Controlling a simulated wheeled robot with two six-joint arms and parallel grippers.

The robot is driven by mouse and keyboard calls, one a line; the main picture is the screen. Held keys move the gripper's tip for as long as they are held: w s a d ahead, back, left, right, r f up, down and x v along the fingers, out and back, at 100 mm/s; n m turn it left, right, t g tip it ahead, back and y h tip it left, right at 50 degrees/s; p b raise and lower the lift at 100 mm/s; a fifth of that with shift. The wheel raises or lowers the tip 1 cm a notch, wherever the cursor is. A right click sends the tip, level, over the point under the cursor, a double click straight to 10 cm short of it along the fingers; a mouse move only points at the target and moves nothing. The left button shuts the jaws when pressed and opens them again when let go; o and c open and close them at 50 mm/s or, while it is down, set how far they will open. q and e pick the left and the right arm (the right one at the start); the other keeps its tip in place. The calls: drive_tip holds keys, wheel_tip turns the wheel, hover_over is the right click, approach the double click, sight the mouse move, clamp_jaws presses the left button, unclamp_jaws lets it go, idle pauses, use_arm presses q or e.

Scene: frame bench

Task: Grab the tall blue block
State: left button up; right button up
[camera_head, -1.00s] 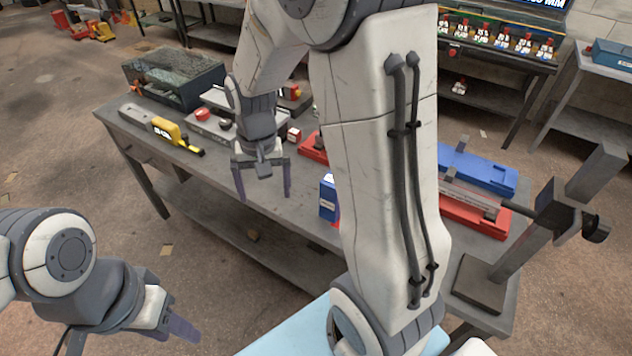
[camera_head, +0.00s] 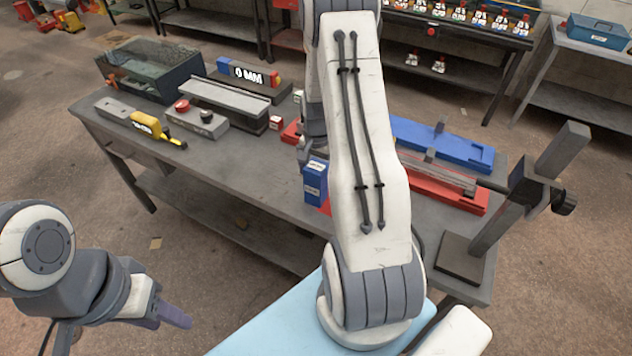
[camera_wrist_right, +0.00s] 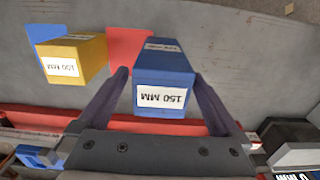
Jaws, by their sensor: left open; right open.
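The tall blue block (camera_head: 315,182) stands near the front edge of the bench in the head view, partly covered by my right arm. In the right wrist view the blue block (camera_wrist_right: 165,75) bears a "150 MM" label and lies between the two fingers of my right gripper (camera_wrist_right: 163,88). The fingers are open, one on each side, with a visible gap at least on the right. In the head view my right gripper is mostly hidden behind its own arm. My left gripper (camera_head: 172,315) is at the lower left, away from the bench and empty.
A yellow block (camera_wrist_right: 75,57) labelled "100 MM" stands left of the blue one in the right wrist view, with red and blue pieces close by. On the bench (camera_head: 215,160) are a yellow tool (camera_head: 150,126), a blue tray (camera_head: 440,145) and a dark stand (camera_head: 500,210).

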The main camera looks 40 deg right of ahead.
wheel_tip(320, 180, down, 3)
drive_tip(key=shift+a+f+p, duration=0.1)
drive_tip(key=shift+f+p, duration=0.05)
drive_tip(key=shift+p, duration=0.6)
drive_tip(key=shift+f, duration=0.55)
drive_tip(key=shift+r, duration=0.1)
clamp_jaws()
